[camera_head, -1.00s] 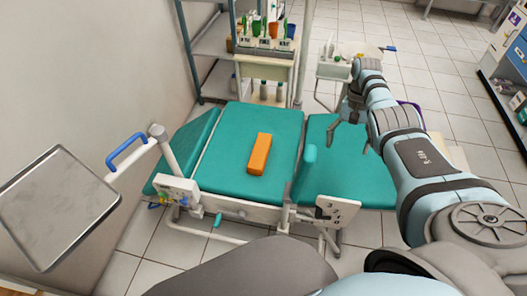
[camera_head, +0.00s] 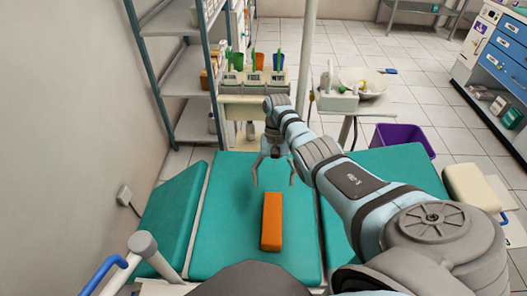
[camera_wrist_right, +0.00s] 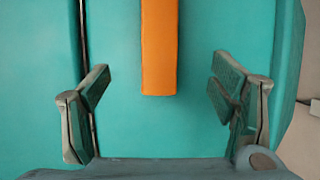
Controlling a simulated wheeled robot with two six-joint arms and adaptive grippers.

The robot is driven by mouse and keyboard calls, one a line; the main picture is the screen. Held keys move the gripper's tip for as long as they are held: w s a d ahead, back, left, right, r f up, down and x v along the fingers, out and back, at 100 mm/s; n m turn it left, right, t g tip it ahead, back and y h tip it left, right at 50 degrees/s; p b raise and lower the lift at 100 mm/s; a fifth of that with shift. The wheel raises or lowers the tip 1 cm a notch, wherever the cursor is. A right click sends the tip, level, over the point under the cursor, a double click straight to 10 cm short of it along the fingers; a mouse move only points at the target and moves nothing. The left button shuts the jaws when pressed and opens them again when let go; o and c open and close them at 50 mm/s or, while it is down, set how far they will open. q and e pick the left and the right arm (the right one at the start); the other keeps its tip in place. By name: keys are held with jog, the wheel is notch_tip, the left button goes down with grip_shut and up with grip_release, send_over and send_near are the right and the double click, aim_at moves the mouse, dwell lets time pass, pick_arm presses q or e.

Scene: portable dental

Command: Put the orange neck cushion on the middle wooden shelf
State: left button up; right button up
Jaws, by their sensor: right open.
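The orange neck cushion (camera_head: 271,222) is a long block lying flat on the teal dental chair (camera_head: 230,235). My right gripper (camera_head: 274,180) is open and empty, above the chair just beyond the far end of the cushion. In the right wrist view the cushion (camera_wrist_right: 159,50) lies ahead, centred between the two spread fingers (camera_wrist_right: 160,100), and does not touch them. A grey shelf rack (camera_head: 180,88) stands at the back left with several levels. I cannot tell whether any of its boards is the middle wooden shelf. My left gripper is not in view.
A small cabinet (camera_head: 255,103) with colored cups stands behind the chair. A basin unit (camera_head: 338,100) is right of it, beside a pole (camera_head: 306,60). A purple bin (camera_head: 403,138) and a drawer cabinet (camera_head: 497,60) stand at the right. Open tiled floor lies between.

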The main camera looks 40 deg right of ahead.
aim_at(273, 216)
jog(key=b+x, duration=0.3)
jog(key=x, duration=1.2)
jog(key=shift+d+b, duration=0.1)
jog(key=shift+b, duration=0.2)
jog(key=c, duration=1.3)
notch_tip(273, 216, up, 20)
jog(key=p, duration=1.3)
jog(key=shift+p, duration=0.35)
